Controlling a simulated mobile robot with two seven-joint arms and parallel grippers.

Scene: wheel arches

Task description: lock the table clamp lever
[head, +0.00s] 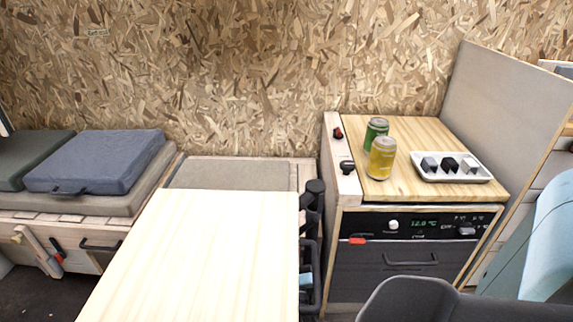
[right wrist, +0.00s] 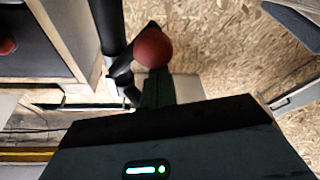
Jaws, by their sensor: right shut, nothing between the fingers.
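The pale wooden table (head: 200,255) fills the lower middle of the head view. A black clamp post (head: 314,192) stands at its right edge; more dark parts sit below, and I cannot tell them apart there. In the right wrist view, a lever with a red ball knob (right wrist: 153,48) sits beside the black post (right wrist: 107,25). My right gripper (right wrist: 158,88) is shut and empty, its dark fingers just below the red knob in the picture. I cannot tell whether they touch it. My left gripper is in neither view.
A kitchen cabinet (head: 400,250) stands right of the table with a narrow gap between. A green can (head: 375,130), a yellow can (head: 381,160) and a white tray (head: 452,175) are on its top. A cushioned bench (head: 95,162) is at left.

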